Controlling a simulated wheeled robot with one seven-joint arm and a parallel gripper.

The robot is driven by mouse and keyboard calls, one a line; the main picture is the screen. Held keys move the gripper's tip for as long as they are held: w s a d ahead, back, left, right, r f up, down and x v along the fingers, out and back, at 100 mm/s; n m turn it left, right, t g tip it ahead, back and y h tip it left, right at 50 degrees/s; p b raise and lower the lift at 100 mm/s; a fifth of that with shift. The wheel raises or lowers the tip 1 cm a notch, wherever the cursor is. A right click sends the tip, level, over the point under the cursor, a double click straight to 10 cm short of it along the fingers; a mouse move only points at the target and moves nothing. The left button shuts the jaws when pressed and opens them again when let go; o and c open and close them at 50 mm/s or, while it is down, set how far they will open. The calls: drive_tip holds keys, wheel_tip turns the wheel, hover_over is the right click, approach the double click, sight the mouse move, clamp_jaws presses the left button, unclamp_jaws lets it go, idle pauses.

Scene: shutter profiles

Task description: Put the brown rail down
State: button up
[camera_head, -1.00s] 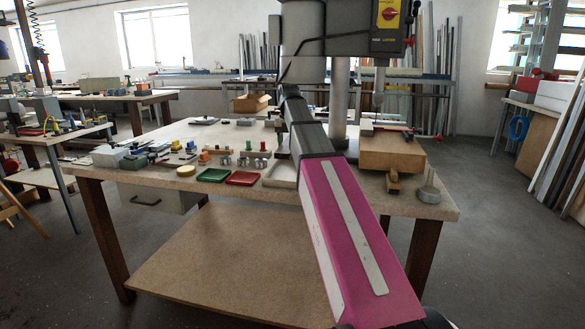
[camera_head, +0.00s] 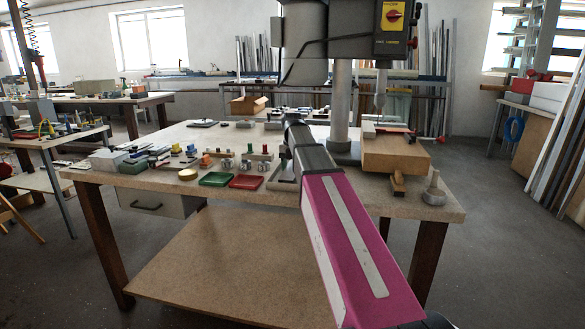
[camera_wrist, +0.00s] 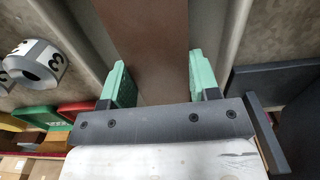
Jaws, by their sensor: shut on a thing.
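In the wrist view the brown rail (camera_wrist: 145,35) is a flat, dull brown strip running from between my fingers to the top edge. My gripper (camera_wrist: 158,72) has two mint-green fingers, one on each side of the rail, and is shut on it. The rail's far end is out of view, and I cannot tell whether it touches the surface below. In the head view my own arm hides the gripper and the rail, above the middle of the workbench (camera_head: 155,152).
A grey strip (camera_wrist: 228,25) runs along the rail's right side. In the head view a drill press column (camera_head: 341,100) and wooden block (camera_head: 395,155) stand right of my arm.

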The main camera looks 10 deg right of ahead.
drive_tip(key=shift+f, duration=0.1)
drive_tip(key=o, duration=1)
drive_tip(key=shift+c, duration=0.2)
wheel_tip(320, 180, up, 12)
